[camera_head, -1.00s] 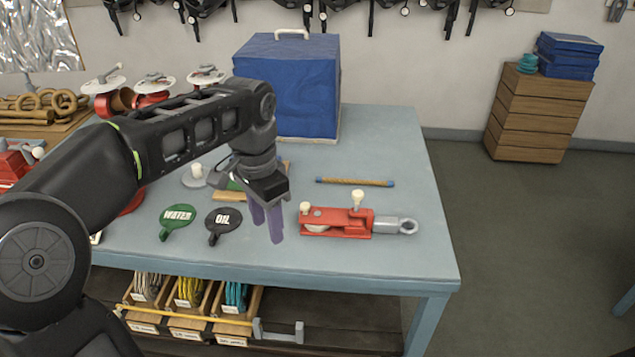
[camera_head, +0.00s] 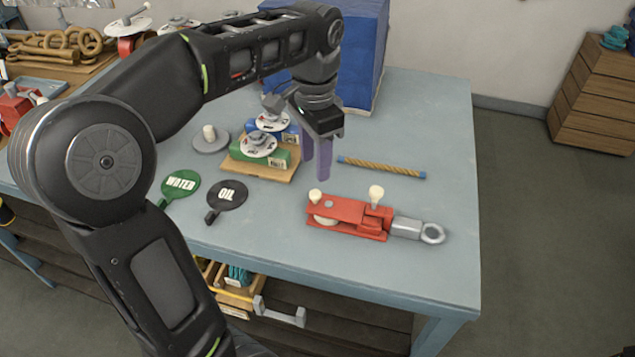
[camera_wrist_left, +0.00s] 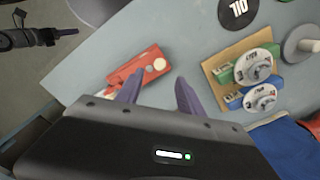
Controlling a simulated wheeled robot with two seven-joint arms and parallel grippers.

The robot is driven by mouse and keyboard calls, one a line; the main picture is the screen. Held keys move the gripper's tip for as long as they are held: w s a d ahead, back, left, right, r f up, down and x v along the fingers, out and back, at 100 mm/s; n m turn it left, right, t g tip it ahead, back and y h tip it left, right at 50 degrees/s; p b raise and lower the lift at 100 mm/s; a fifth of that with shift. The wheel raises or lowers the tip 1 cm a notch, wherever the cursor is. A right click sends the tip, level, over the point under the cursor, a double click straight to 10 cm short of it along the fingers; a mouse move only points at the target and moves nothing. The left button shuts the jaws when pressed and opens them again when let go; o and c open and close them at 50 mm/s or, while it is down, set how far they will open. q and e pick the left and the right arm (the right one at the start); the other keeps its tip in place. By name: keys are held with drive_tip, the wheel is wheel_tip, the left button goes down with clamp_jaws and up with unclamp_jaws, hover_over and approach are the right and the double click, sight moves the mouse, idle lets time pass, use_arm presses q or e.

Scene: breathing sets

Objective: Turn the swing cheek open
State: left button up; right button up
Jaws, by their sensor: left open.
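The red block (camera_head: 338,211) lies flat on the table, with cream knobs on its red cheek, a pale wheel partly showing at its left end and a grey eye (camera_head: 431,232) at its right end. The cheek looks closed over the body. My left gripper (camera_head: 317,170) is open and empty, fingers down, above the table behind the block. In the left wrist view the red block (camera_wrist_left: 135,68) shows just beyond the spread purple fingers (camera_wrist_left: 158,95), partly hidden by one. A dark arm end (camera_wrist_left: 35,37), probably my right gripper, shows there; its jaws are too small to read.
A wooden board (camera_head: 255,168) with green and blue valve units stands left of the gripper. WATER (camera_head: 181,185) and OIL (camera_head: 228,195) tags lie at front left. A brown rod (camera_head: 380,167) lies behind the block. A blue case (camera_head: 362,60) stands behind. The table's right side is clear.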

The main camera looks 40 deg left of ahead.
sight(315, 193)
use_arm(q)
drive_tip(key=shift+f+b, duration=0.55)
drive_tip(key=shift+f, duration=0.15)
wheel_tip(315, 193, down, 4)
drive_tip(key=b, duration=0.2)
drive_tip(key=shift+f+b, duration=0.25)
drive_tip(key=shift+b, duration=0.1)
drive_tip(key=shift+f, duration=1)
clamp_jaws()
